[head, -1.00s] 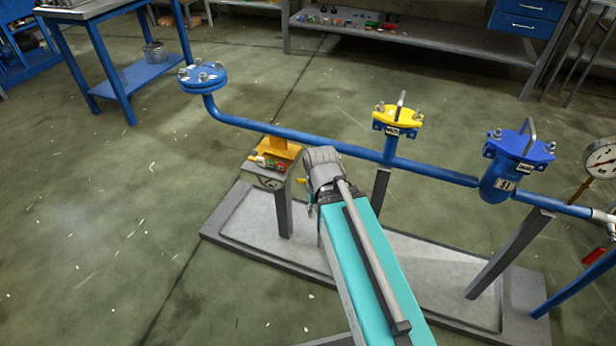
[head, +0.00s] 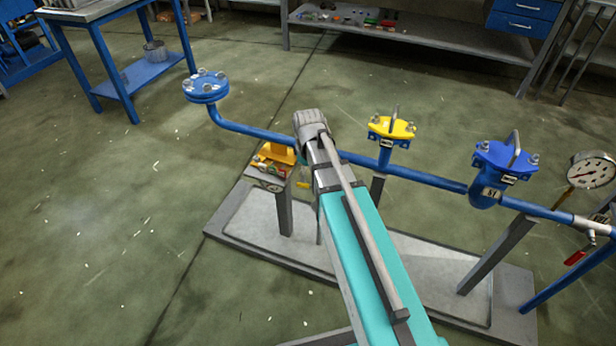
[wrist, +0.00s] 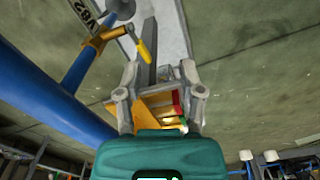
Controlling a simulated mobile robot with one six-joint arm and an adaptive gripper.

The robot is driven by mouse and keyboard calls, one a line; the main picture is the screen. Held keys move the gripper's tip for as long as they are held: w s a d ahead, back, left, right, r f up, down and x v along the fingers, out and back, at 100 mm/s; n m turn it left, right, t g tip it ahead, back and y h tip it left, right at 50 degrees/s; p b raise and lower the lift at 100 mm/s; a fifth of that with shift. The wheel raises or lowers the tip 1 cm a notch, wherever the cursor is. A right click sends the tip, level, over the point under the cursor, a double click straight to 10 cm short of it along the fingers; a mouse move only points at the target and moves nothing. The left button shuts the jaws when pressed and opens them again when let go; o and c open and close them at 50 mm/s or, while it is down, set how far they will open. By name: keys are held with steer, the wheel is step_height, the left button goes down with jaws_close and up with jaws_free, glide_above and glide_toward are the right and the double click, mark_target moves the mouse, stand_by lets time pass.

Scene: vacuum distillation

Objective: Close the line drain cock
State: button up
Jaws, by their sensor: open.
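A small cock with a yellow lever (wrist: 145,51) hangs off the blue pipe (wrist: 88,70) in the wrist view, beside a tag marked V82 (wrist: 85,12). I take it for the line drain cock. Its yellow lever (head: 303,185) also shows in the head view, just left of my arm and below the pipe. My gripper (wrist: 159,74) is open, its two fingers spread with nothing held. The lever appears beyond the fingertips, slightly left of the middle, apart from them. In the head view my arm hides the gripper and most of the cock.
A yellow-orange box (head: 275,155) with red and green parts stands on a grey post left of my arm; it shows behind the fingers in the wrist view (wrist: 158,106). The blue pipe (head: 425,177) runs across. A yellow-topped valve (head: 391,128) and blue-topped vessel (head: 505,157) stand right.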

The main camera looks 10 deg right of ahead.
mark_target(306, 185)
steer(key=w+r+n, duration=0.1)
steer(key=w+r+n+p, duration=0.1)
steer(key=w, duration=0.1)
steer(key=w+r+n+p, duration=0.1)
steer(key=shift+w+d, duration=0.2)
steer(key=shift+w, duration=0.15)
steer(key=shift+f, duration=0.15)
step_height(306, 185, down, 14)
steer(key=b, duration=1.4)
steer(key=shift+r, duration=0.25)
steer(key=shift+c, duration=0.3)
jaws_close()
